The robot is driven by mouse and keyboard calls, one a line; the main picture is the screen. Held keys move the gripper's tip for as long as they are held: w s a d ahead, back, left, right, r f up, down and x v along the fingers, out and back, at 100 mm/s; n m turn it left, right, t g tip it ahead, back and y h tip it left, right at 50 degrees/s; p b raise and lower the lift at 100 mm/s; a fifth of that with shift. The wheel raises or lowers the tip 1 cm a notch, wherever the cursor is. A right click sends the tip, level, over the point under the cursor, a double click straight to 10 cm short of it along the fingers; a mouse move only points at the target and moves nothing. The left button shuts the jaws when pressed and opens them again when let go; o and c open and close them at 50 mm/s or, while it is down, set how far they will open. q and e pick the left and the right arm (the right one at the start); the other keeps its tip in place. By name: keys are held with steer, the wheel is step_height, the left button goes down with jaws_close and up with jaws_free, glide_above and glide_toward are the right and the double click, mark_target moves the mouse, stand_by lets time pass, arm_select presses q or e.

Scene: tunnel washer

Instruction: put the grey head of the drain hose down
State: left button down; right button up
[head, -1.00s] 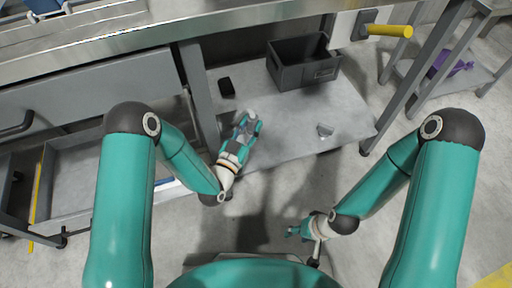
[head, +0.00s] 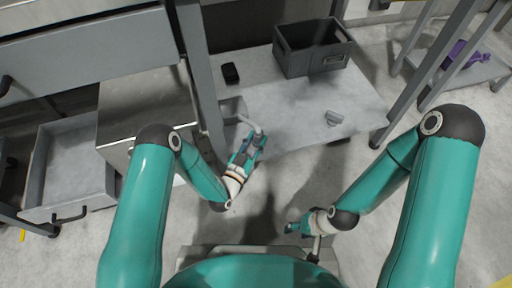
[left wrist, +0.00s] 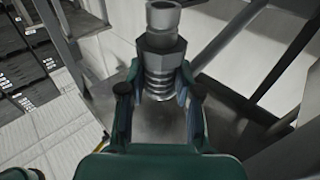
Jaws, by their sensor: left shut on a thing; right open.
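The grey head of the drain hose (left wrist: 162,55) fills the middle of the left wrist view, with a hexagonal collar and a ribbed hose part below it. My left gripper (left wrist: 160,82) is shut on it, one finger on each side. In the head view my left gripper (head: 250,146) is at the front left edge of the low grey shelf (head: 290,115), and a small part of the hose head (head: 246,122) shows at its tip. I cannot tell whether the head touches the shelf. My right gripper (head: 296,228) is open and empty, over the floor.
A dark grey crate (head: 313,48) and a small black box (head: 231,73) stand on the shelf. A small grey piece (head: 334,117) lies near its front right. Table legs (head: 200,80) rise beside my left arm. The shelf's middle is clear.

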arm_select(q)
step_height(320, 180, down, 4)
steer(key=shift+r+b, duration=0.25)
steer(key=shift+b, duration=0.45)
steer(key=shift+r, duration=0.1)
steer(key=c, duration=0.8)
jaws_free()
steer(key=shift+f, duration=0.2)
